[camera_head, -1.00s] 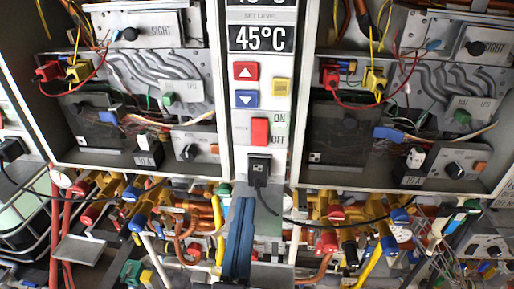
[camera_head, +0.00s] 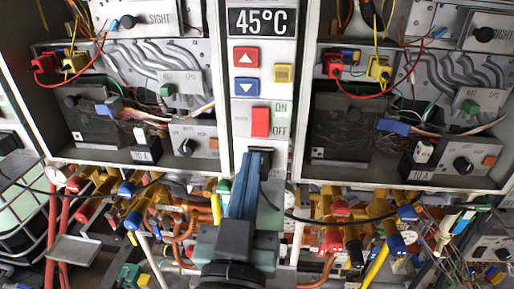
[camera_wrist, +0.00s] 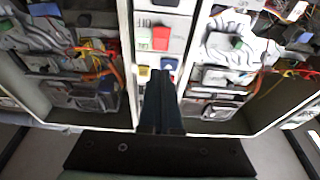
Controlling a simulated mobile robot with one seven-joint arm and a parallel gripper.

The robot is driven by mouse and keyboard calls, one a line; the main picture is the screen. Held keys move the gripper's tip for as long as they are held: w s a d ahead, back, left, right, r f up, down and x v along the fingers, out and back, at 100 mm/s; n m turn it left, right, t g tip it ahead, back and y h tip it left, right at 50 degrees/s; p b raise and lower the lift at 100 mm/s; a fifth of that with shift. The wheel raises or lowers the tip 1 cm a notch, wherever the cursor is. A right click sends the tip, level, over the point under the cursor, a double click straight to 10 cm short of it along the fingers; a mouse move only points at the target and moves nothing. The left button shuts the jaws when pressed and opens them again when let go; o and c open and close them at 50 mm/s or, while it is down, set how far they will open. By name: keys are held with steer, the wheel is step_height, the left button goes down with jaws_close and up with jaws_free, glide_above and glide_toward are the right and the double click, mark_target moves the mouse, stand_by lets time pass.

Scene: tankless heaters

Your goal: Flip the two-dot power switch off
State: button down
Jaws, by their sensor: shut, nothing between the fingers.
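A red rocker switch (camera_head: 260,122) sits on the white central panel, with ON above and OFF below at its right side. I cannot make out dots on it. It also shows upside down in the wrist view (camera_wrist: 160,38). My gripper (camera_head: 254,162), with blue-grey fingers, is shut and empty. In the head view its tips are below the red switch, over the dark plug at the panel's bottom, which they mostly hide. In the wrist view the fingertips (camera_wrist: 160,76) show apart from the switch. Contact with the panel cannot be told.
Above the switch are a red up button (camera_head: 246,56), a blue down button (camera_head: 246,88), a yellow button (camera_head: 283,73) and a 45°C display (camera_head: 262,22). Open heater cabinets flank the panel. Pipes and valves (camera_head: 335,225) crowd below. A black cable (camera_head: 325,221) crosses there.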

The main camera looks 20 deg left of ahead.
mark_target(260, 124)
steer(key=w+p, duration=0.1)
steer(key=w, duration=0.1)
steer(key=w+a+p, duration=0.1)
steer(key=w, duration=0.1)
steer(key=w+a+p, duration=0.1)
steer(key=w, duration=0.1)
steer(key=shift+w, duration=0.4)
steer(key=shift+w+a+f, duration=0.15)
steer(key=shift+w+f, duration=0.25)
steer(key=shift+w, duration=0.15)
